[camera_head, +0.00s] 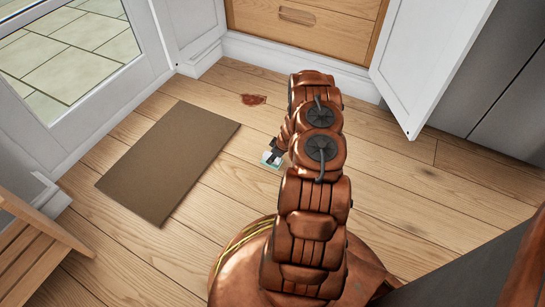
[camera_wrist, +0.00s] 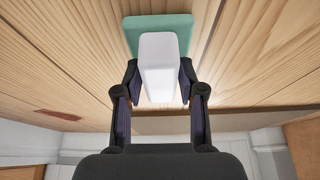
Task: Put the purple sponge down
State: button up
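My gripper (camera_head: 278,146) is low over the wooden floor, partly hidden behind my copper arm in the head view. In the wrist view my gripper (camera_wrist: 160,84) has its two dark fingers against the sides of a sponge (camera_wrist: 160,58). The sponge looks pale white to faint lavender with a green layer, rather than clearly purple. A small white and green part of the sponge (camera_head: 269,160) shows just below the gripper in the head view. I cannot tell whether the sponge touches the floor.
A brown mat (camera_head: 168,162) lies left of the gripper. A reddish-brown stain (camera_head: 253,99) is on the floor beyond it. A white cabinet door (camera_head: 425,60) stands open at the right. A wooden slatted piece (camera_head: 28,255) is at lower left. Floor around the sponge is clear.

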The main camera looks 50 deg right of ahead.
jog(key=shift+o, duration=1.2)
jog(key=shift+d+b, duration=0.1)
jog(key=shift+b, duration=0.35)
